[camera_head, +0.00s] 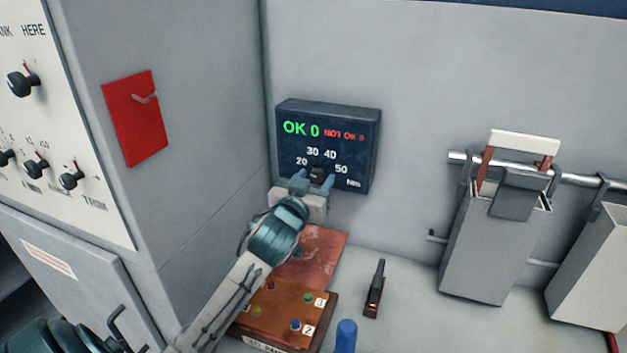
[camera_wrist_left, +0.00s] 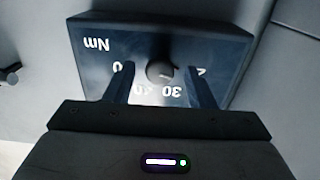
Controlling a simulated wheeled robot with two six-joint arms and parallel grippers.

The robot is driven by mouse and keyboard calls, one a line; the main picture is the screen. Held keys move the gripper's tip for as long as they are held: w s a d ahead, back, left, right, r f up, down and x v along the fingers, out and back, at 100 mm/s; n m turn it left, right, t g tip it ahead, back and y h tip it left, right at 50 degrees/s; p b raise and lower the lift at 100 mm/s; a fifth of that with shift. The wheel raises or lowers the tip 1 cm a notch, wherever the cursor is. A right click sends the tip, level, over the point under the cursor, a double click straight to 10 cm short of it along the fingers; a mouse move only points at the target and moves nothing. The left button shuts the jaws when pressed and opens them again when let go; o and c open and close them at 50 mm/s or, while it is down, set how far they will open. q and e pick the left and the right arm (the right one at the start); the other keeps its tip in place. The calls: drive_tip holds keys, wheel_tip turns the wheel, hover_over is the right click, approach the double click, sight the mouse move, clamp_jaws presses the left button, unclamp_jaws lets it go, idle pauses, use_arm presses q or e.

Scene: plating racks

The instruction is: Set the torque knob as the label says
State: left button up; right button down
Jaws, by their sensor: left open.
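The torque box (camera_head: 328,118) is a dark blue-black unit on the wall with "OK 0", "NOT OK 0" and a dial marked 20, 30, 40, 50 and Nm. Its round dark knob (camera_head: 317,175) sits low in the middle of the dial. My left gripper (camera_head: 313,184) is open, its two blue fingertips on either side of the knob. In the left wrist view the knob (camera_wrist_left: 160,72) lies between the spread fingers, with gaps showing. Which number the knob points to cannot be told. A white label (camera_head: 265,343) on the brown block is cut by the lower edge; it seems to read "30 Nm".
The brown block (camera_head: 327,318) has coloured, numbered spots. A copper plate (camera_head: 318,262) lies behind it. A small dark clamp-like tool (camera_head: 375,290) and a blue rounded post (camera_head: 346,336) stand nearby. Grey bins (camera_head: 487,250) hang from a rail at right. A panel cabinet (camera_head: 165,200) stands left.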

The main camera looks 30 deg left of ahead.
use_arm(q)
drive_tip(key=c, duration=1)
use_arm(e)
drive_tip(key=shift+d, duration=0.4)
use_arm(q)
drive_tip(key=shift+o, duration=0.2)
use_arm(e)
drive_tip(key=shift+w+r, duration=0.1)
drive_tip(key=shift+r, duration=0.15)
use_arm(q)
drive_tip(key=m+p, duration=0.2)
drive_tip(key=shift+r+m, duration=0.15)
drive_tip(key=shift+m, duration=0.15)
drive_tip(key=m+p, duration=0.3)
drive_tip(key=shift+m, duration=0.3)
drive_tip(key=m+p, duration=0.2)
drive_tip(key=shift+m, duration=0.4)
drive_tip(key=shift+m+p, duration=0.3)
use_arm(e)
wheel_tip(320, 180, up, 7)
drive_tip(key=shift+a, duration=0.2)
drive_tip(key=shift+d+r, duration=0.15)
use_arm(q)
drive_tip(key=o, duration=1)
drive_tip(key=shift+c, duration=0.2)
